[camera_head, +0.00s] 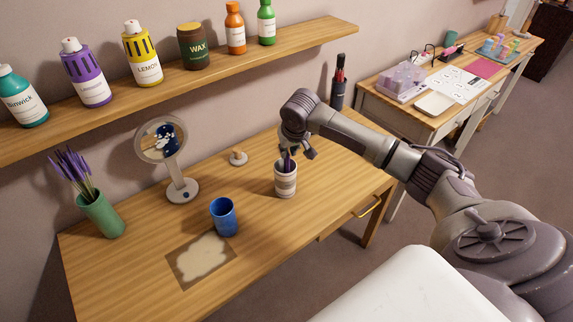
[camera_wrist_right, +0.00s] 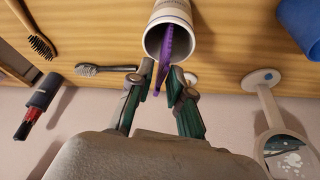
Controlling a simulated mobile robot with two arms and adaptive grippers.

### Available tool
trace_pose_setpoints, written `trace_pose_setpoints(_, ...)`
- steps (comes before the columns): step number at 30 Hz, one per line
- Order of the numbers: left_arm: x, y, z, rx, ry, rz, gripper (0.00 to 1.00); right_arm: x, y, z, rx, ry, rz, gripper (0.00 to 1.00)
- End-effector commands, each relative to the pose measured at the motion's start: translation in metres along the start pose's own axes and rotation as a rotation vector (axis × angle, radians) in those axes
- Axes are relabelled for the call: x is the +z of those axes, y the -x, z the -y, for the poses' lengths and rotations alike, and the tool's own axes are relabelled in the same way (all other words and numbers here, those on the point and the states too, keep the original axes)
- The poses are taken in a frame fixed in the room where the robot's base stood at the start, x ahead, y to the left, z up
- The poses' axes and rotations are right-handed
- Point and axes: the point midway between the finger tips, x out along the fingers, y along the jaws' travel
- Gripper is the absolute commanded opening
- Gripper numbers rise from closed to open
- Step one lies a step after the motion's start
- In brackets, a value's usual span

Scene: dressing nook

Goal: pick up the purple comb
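The purple comb (camera_wrist_right: 167,45) stands in a white cup (camera_wrist_right: 188,45) with its end sticking out of the rim. In the head view the cup (camera_head: 285,181) is upright on the wooden desk, and a little of the comb (camera_head: 288,163) shows above it. My right gripper (camera_wrist_right: 160,84) is at the cup's mouth, its green-padded fingers on either side of the comb's end. The fingers are apart, and the comb does not look clamped. In the head view the right gripper (camera_head: 289,151) is just above the cup. My left gripper is out of view.
A shelf (camera_head: 210,75) of bottles runs above. Brushes (camera_wrist_right: 105,70) show in the wrist view.

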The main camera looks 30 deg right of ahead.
Motion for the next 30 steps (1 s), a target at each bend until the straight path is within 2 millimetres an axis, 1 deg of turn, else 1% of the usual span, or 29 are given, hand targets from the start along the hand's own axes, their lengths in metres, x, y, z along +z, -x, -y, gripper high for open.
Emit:
trace_pose_setpoints(2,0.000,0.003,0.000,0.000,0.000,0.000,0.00,0.000,-0.006,0.001,0.000,-0.001,0.002,0.19)
trace_pose_setpoints(7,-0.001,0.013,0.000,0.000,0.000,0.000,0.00,0.001,-0.030,0.002,0.001,-0.001,0.004,0.19)
trace_pose_setpoints(9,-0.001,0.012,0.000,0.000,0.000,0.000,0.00,0.001,-0.041,0.002,0.000,-0.001,0.002,0.19)
trace_pose_setpoints(12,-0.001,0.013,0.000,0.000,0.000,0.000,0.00,0.001,-0.050,0.002,0.001,0.000,0.001,0.19)
trace_pose_setpoints(19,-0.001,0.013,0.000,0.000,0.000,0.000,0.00,0.001,-0.052,0.002,0.000,0.001,-0.001,0.19)
trace_pose_setpoints(20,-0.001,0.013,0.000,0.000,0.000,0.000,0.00,0.001,-0.052,0.002,0.000,0.001,-0.001,0.17)
trace_pose_setpoints(21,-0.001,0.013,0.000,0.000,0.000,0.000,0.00,0.001,-0.052,0.002,0.000,0.001,-0.001,0.10)
trace_pose_setpoints(23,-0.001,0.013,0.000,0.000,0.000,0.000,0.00,0.001,-0.052,0.002,0.000,0.000,-0.001,0.00)
trace_pose_setpoints(30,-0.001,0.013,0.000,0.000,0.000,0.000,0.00,0.001,-0.052,0.002,0.000,0.000,-0.001,0.00)
